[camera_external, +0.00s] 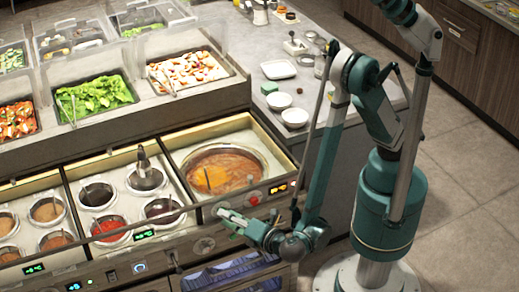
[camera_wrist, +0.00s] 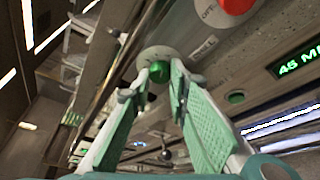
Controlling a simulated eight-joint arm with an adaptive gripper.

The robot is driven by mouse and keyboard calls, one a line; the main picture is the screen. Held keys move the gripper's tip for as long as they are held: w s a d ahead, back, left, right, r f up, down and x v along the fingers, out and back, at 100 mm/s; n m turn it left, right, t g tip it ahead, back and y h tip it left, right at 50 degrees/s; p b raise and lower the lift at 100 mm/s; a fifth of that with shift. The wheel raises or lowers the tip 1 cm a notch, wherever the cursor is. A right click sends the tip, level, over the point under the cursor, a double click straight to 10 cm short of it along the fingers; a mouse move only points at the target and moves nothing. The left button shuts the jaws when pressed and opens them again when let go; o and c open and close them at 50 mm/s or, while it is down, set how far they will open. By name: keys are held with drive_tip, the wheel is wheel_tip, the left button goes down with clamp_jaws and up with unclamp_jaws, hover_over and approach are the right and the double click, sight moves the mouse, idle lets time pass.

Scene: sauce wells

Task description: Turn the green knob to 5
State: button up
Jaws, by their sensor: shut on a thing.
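The green knob (camera_wrist: 160,71) shows in the wrist view between my fingertips, in front of a round grey dial plate (camera_wrist: 158,54). My gripper (camera_wrist: 161,80) is shut on the knob, one finger on each side. In the external view my gripper (camera_external: 224,214) reaches the front panel of the counter below the soup well; the knob cannot be made out there. The knob's pointer and the number 5 cannot be read in either view.
A red knob (camera_external: 253,198) sits on the panel near my gripper, also at the top of the wrist view (camera_wrist: 236,4). A green-lit display (camera_wrist: 298,62) and a small green button (camera_wrist: 235,97) are to the right. A large soup pot (camera_external: 222,169) stands above the panel.

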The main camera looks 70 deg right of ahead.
drive_tip(key=shift+m, duration=0.4)
drive_tip(key=o, duration=0.9)
drive_tip(key=shift+n, duration=0.3)
